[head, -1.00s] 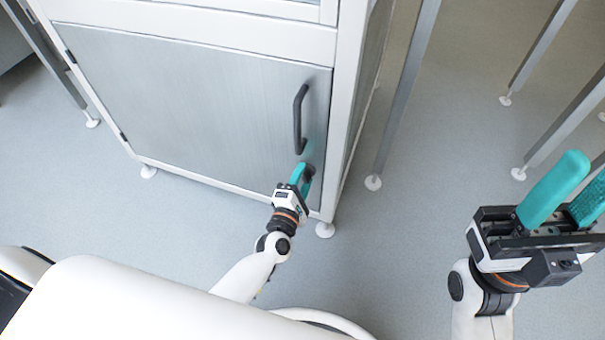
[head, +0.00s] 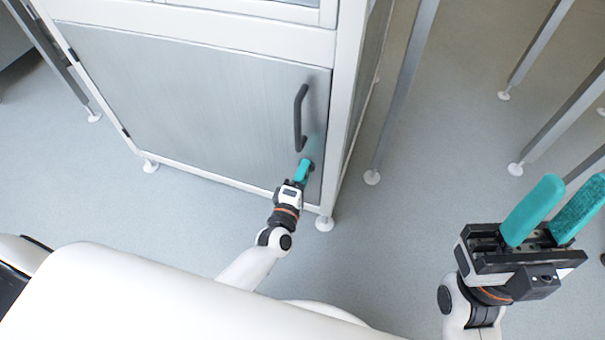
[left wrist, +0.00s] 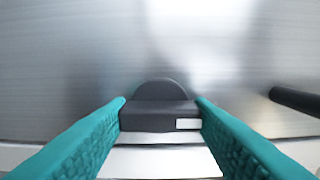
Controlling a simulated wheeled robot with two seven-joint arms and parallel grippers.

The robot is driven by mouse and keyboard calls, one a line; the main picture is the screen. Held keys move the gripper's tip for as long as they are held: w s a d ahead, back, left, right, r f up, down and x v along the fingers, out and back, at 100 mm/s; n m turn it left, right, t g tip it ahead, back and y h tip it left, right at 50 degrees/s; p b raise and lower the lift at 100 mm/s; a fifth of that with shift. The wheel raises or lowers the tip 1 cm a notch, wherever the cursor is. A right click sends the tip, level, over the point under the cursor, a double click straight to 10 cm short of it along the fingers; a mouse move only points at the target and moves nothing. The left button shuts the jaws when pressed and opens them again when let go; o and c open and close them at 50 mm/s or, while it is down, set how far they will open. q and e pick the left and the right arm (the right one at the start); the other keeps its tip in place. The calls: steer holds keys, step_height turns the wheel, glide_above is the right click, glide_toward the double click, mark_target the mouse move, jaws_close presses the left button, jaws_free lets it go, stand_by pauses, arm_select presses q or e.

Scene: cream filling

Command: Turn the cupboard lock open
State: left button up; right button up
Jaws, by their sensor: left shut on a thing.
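The cupboard (head: 190,95) has a grey metal door with a dark bar handle (head: 299,118) near its right edge. The handle's end also shows at the right of the left wrist view (left wrist: 296,101). The lock (left wrist: 160,106) is a dark knob with a round back and a small white mark at its right. My left gripper (head: 304,168) is at the door below the handle. In the left wrist view its teal fingers are shut on the lock, one on each side. My right gripper (head: 549,212) is open and empty at the right, away from the cupboard.
The cupboard's white frame (head: 341,110) borders the door, and its feet stand on the grey floor (head: 400,250). Metal legs (head: 404,90) rise from the floor right of the cupboard. The floor in front is clear.

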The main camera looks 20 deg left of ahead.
arm_select(q)
steer(key=o, duration=1)
steer(key=s+p, duration=0.3)
steer(key=s, duration=0.9)
steer(key=shift+a, duration=0.2)
